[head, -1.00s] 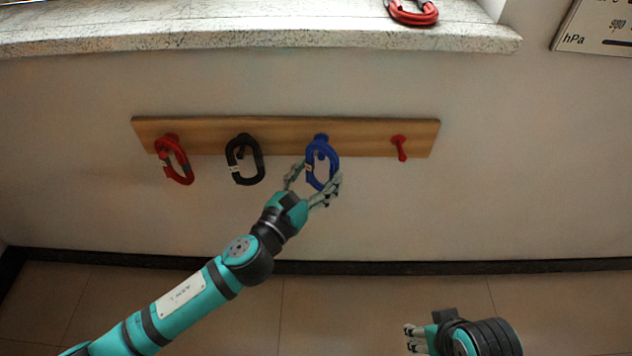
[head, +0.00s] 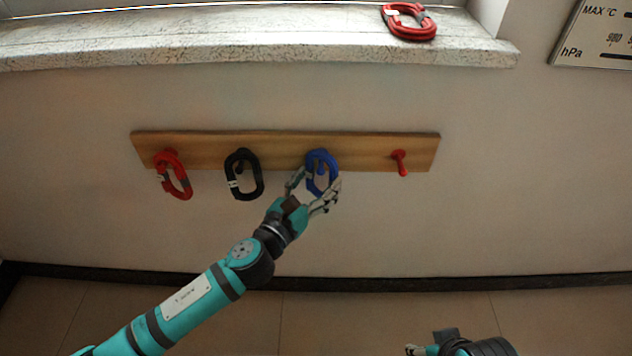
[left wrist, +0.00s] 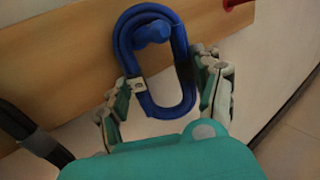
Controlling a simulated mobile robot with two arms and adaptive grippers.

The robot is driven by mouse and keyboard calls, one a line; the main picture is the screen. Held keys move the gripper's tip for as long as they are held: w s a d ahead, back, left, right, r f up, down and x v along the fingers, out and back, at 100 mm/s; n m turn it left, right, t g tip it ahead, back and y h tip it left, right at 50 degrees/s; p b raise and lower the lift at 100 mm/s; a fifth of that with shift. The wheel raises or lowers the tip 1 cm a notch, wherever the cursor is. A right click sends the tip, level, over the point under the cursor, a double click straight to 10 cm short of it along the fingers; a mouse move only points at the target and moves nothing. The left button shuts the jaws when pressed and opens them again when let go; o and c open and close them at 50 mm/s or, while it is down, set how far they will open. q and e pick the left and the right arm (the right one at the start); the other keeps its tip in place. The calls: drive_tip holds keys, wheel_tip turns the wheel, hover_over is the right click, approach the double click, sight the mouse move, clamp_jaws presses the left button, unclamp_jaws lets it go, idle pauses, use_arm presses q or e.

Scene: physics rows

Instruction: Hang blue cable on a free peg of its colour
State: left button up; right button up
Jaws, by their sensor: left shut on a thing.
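The blue cable (head: 333,171) is a closed loop with a small white label, in front of the wooden peg board. In the left wrist view the blue cable (left wrist: 186,75) hangs upright, and the blue peg (left wrist: 153,32) shows inside the top of its loop. My left gripper (head: 314,193) is shut on the lower part of the cable, with one finger on each side of it in the left wrist view (left wrist: 165,88). My right gripper (head: 413,350) is low at the bottom edge, mostly cut off, far from the board.
The peg board (head: 280,145) also bears a red cable (head: 182,184) and a black cable (head: 259,178) to the left. A bare red peg (head: 399,163) is at the right. Another red cable (head: 412,33) lies on the stone ledge (head: 250,50) above. The wall below the board is clear.

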idle(0.3)
use_arm(q)
drive_tip(key=o, duration=1.4)
drive_tip(key=shift+s+a, duration=0.1)
drive_tip(key=v, duration=1.2)
